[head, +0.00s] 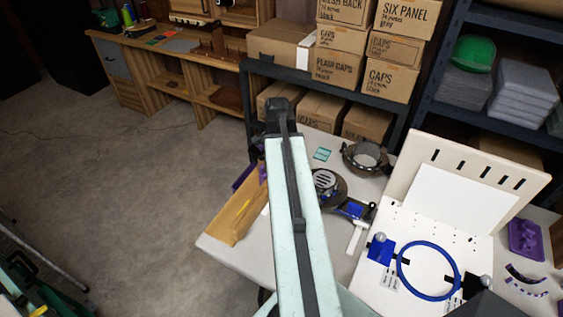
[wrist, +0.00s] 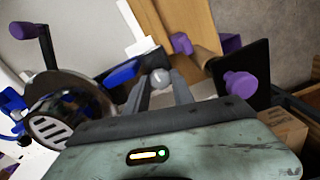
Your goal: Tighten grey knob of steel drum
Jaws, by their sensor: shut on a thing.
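The round grey knob (wrist: 160,78) shows between the fingertips of my gripper (wrist: 157,84) in the wrist view, and the jaws are shut on it. The steel drum (wrist: 85,88), with a slotted light plate on its face, is left of the gripper beside the knob. Blue parts (wrist: 121,73) lie between the drum and the knob. In the head view the drum (head: 326,181) sits on the pale table, partly covered by my arm. My gripper and the held knob are hidden behind the arm there.
A wooden board (head: 238,208) lies on the table left of my arm. A second round metal piece (head: 366,157) stands behind the drum. A white stand with a blue ring (head: 428,270) is at right. Purple knobs (wrist: 240,84) and a dark panel are near the gripper.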

